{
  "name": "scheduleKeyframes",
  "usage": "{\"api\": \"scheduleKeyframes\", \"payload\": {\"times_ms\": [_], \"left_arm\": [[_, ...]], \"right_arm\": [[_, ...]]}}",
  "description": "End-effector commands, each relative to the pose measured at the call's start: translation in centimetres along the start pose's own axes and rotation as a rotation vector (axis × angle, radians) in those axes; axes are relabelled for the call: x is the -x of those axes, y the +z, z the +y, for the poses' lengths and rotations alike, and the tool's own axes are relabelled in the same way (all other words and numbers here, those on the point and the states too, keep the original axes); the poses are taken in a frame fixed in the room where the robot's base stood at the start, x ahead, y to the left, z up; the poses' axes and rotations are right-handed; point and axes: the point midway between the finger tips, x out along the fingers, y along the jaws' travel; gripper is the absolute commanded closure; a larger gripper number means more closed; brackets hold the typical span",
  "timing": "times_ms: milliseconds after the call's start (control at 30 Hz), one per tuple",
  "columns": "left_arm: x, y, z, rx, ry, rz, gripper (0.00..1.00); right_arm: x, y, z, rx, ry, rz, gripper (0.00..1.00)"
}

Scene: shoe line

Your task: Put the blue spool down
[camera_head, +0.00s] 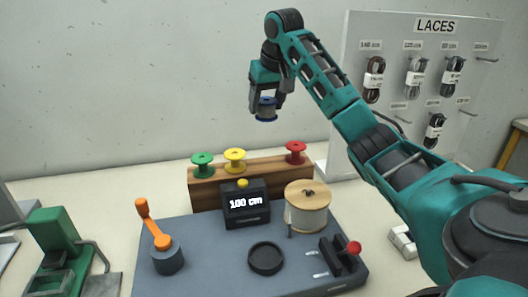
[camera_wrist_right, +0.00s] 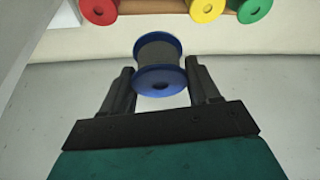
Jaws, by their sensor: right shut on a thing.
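The blue spool (camera_head: 265,109) has blue flanges and a dark wound middle. My right gripper (camera_head: 266,98) is shut on it and holds it in the air, above and behind the wooden rack (camera_head: 250,181). In the right wrist view the blue spool (camera_wrist_right: 160,66) sits between the two dark fingers of my right gripper (camera_wrist_right: 160,82). Green (camera_head: 203,164), yellow (camera_head: 235,160) and red (camera_head: 296,152) spools stand on the rack, with a clear stretch between yellow and red. My left gripper is not in view.
A grey board (camera_head: 205,265) carries an orange-handled crank (camera_head: 165,245), a display reading 100 cm (camera_head: 246,204), a large wooden spool (camera_head: 307,207), a black round dish (camera_head: 266,258) and a red-knobbed lever (camera_head: 345,256). A LACES panel (camera_head: 400,75) stands at right; a green device (camera_head: 55,250) at left.

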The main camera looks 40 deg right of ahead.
Motion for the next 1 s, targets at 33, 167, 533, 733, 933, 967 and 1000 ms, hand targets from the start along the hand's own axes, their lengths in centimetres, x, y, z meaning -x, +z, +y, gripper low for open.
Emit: {"api": "scheduleKeyframes", "payload": {"times_ms": [33,167,533,733,933,967,1000], "left_arm": [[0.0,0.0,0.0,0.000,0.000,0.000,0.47],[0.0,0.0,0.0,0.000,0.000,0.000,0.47],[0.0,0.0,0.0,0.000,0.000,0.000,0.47],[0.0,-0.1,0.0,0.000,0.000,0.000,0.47],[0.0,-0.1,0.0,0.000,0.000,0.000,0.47],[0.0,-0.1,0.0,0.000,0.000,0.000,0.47],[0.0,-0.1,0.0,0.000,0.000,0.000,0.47]], "right_arm": [[-1.4,0.7,0.1,0.002,0.002,-0.005,0.78],[-4.5,2.0,0.1,0.001,0.002,-0.004,0.78],[-9.0,3.8,0.0,0.001,0.000,0.000,0.78],[-11.8,4.9,0.0,0.001,-0.001,-0.002,0.78],[-12.5,5.2,0.0,0.001,-0.001,0.002,0.78],[-12.5,5.2,0.0,0.001,-0.002,0.002,0.78],[-12.5,5.2,0.0,0.001,-0.001,0.002,0.78]]}}
